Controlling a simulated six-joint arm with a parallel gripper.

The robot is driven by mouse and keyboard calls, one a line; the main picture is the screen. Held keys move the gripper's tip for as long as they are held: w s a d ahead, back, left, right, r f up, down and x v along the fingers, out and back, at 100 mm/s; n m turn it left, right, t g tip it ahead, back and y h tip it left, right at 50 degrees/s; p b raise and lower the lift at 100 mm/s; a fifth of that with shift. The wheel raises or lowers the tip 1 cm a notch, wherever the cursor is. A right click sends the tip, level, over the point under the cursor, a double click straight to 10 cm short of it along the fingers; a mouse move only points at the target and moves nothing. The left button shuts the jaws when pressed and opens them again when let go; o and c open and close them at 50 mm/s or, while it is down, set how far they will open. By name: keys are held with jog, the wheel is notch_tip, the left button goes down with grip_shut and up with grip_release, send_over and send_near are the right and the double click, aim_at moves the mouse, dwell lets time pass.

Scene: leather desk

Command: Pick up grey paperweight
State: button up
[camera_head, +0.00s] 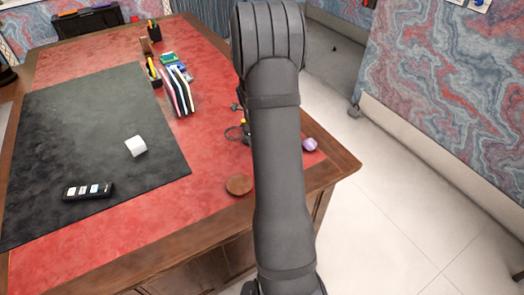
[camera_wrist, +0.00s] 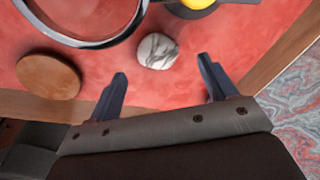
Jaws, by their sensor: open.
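In the wrist view a rounded white-and-grey marbled paperweight (camera_wrist: 157,51) rests on the red leather surface. My gripper (camera_wrist: 162,68) is open, with its two blue-grey fingers spread apart and nothing between them. The paperweight lies just beyond the fingertips, roughly centred between them in the picture. In the head view my arm covers the gripper, and I cannot see the paperweight there.
A round wooden coaster (camera_wrist: 48,76) lies left of the paperweight, and a magnifying glass ring (camera_wrist: 105,42) lies close beside it. A yellow-topped object (camera_wrist: 197,4) is beyond. A purple object (camera_head: 309,144) sits near the desk's right edge.

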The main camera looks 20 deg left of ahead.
notch_tip(320, 180, down, 4)
jog(key=shift+w+d+f, duration=0.15)
jog(key=c, duration=1.1)
jog(key=shift+r, duration=0.2)
